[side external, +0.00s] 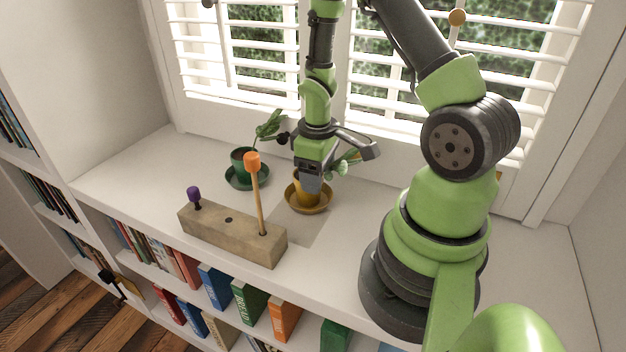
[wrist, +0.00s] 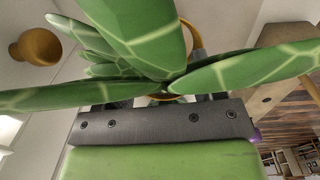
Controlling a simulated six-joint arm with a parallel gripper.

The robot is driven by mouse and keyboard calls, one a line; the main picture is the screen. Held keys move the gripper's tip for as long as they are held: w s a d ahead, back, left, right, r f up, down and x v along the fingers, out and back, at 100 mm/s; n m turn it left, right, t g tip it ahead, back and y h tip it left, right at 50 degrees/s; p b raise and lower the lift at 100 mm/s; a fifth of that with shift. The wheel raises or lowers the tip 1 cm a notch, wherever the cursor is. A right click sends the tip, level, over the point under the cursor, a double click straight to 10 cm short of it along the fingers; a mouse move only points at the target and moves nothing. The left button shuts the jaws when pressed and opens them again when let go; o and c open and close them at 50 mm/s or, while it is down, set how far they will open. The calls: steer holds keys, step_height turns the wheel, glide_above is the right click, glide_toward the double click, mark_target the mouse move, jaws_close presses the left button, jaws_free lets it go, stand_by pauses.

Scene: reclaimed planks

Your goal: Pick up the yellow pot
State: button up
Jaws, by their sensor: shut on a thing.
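The yellow pot (side external: 300,188) stands in or just over a yellow saucer (side external: 309,207) on the white ledge, in the middle of the side view. My gripper (side external: 312,188) reaches down from above and is shut on the pot, hiding much of it. The plant's pale green leaves (side external: 347,162) stick out to the right behind the gripper. In the wrist view, large veined leaves (wrist: 140,40) cover most of the pot, and only a sliver of its yellow rim (wrist: 166,97) shows. I cannot tell whether the pot touches the saucer.
A green pot (side external: 238,160) on a green saucer (side external: 247,180) stands to the left. A wooden block (side external: 230,232) with an orange-topped stick (side external: 256,195) and a purple-topped peg (side external: 194,197) lies in front. White shutters (side external: 240,50) stand behind; books fill shelves below.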

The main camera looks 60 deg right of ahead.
step_height(320, 180, up, 13)
stand_by(0.8)
steer(key=f+m, duration=0.1)
steer(key=f, duration=0.2)
steer(key=f+m, duration=0.2)
steer(key=f, duration=0.1)
steer(key=f+m, duration=0.2)
steer(key=f, duration=0.1)
steer(key=shift+a+f, duration=0.2)
steer(key=shift+a, duration=0.2)
steer(key=shift+f, duration=1.5)
steer(key=o, duration=1.3)
steer(key=shift+c, duration=0.2)
steer(key=shift+r, duration=0.1)
